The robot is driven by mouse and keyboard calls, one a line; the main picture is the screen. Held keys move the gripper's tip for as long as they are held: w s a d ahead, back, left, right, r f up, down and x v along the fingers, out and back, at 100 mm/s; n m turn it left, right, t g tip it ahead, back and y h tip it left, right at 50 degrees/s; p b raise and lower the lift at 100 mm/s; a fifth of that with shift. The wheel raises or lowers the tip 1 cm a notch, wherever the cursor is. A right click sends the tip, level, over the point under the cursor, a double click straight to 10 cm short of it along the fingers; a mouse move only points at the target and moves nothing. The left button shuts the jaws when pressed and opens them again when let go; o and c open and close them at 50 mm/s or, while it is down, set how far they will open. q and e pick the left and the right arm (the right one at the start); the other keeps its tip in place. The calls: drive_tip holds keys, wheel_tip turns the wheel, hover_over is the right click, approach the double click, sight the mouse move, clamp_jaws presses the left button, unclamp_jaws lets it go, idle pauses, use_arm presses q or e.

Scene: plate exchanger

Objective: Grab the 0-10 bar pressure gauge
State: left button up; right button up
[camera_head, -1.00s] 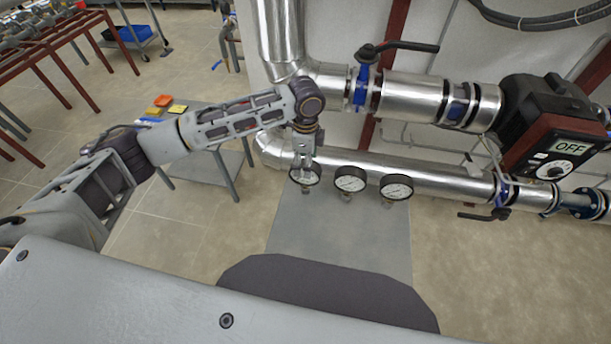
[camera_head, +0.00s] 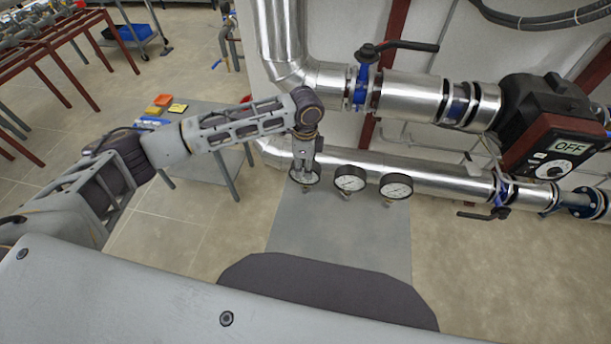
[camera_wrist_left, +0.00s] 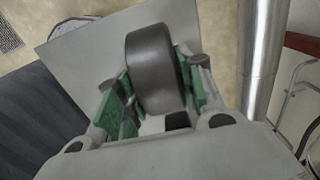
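Three round white-faced gauges with black rims stand in a row below the lower silver pipe in the head view: a left gauge (camera_head: 304,178), a middle gauge (camera_head: 350,180) and a right gauge (camera_head: 396,187). Their scales are too small to read. My left gripper (camera_head: 304,173) points down over the left gauge and hides part of its face. In the left wrist view a dark round gauge case (camera_wrist_left: 155,70) sits between the green-padded fingers of this gripper (camera_wrist_left: 158,95). I cannot tell whether both pads press on it. My right gripper is not in view.
The silver pipe (camera_head: 430,177) runs just behind the gauges. A valve with a black handle (camera_head: 400,46) and an actuator marked OFF (camera_head: 555,140) are at the right. A low grey table (camera_head: 215,115) stands behind my left arm. The floor in front of the gauges is clear.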

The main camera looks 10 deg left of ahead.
use_arm(q)
clamp_jaws()
drive_tip(key=shift+r, duration=0.15)
